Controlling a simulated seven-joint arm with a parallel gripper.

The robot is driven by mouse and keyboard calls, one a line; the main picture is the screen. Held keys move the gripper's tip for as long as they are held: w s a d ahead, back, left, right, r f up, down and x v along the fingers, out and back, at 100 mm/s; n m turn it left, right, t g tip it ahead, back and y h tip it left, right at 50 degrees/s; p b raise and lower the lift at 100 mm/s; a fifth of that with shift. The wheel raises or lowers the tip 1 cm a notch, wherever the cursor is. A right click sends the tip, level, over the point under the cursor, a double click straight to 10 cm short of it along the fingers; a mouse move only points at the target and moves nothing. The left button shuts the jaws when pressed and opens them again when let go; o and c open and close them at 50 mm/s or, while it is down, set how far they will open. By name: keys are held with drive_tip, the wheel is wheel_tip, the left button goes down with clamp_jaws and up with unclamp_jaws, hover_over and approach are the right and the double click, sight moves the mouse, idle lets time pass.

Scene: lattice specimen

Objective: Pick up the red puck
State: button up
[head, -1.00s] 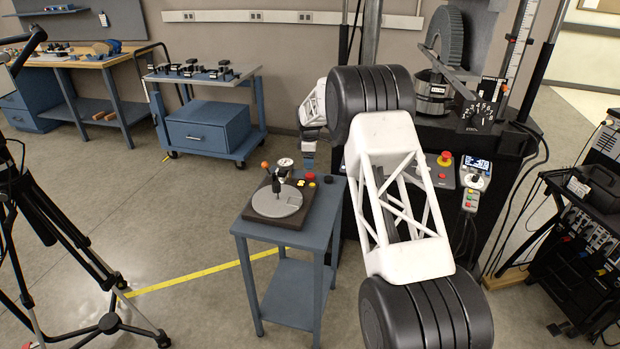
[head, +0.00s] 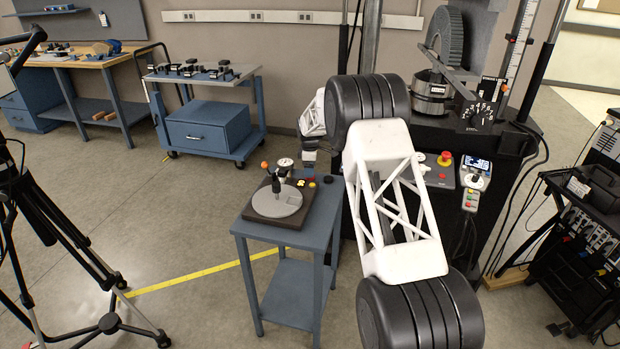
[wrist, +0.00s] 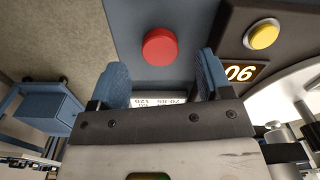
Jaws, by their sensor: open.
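The red puck (wrist: 160,47) is a round red disc on a blue-grey surface in the wrist view. In the head view it is a small red spot (head: 310,176) on the far part of the small blue table (head: 243,228). My gripper (wrist: 163,76) is open, with its two blue fingers apart. In the wrist view the puck appears just beyond the fingertips, between their lines, and nothing is held. In the head view my gripper (head: 309,153) is small and partly hidden by my arm, near the table's far end.
A dark fixture with a grey disc (head: 278,203), an orange-knobbed lever and a dial stands on the table. A black puck (head: 328,179) is close by.

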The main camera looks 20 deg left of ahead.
drive_tip(key=shift+f, duration=1.5)
drive_tip(key=c, duration=1)
drive_tip(key=shift+r, duration=0.1)
drive_tip(key=shift+r, duration=1.5)
drive_tip(key=shift+s+r, duration=0.15)
drive_tip(key=shift+r, duration=0.05)
drive_tip(key=shift+s+d+r, duration=0.25)
drive_tip(key=shift+s+d, duration=0.85)
drive_tip(key=shift+s, duration=1.25)
drive_tip(key=shift+s+d+r, duration=0.2)
drive_tip(key=shift+s+d, duration=0.95)
drive_tip(key=shift+s, duration=1.25)
drive_tip(key=shift+s+d+r, duration=0.25)
drive_tip(key=shift+s+d, duration=0.85)
drive_tip(key=shift+s, duration=1.25)
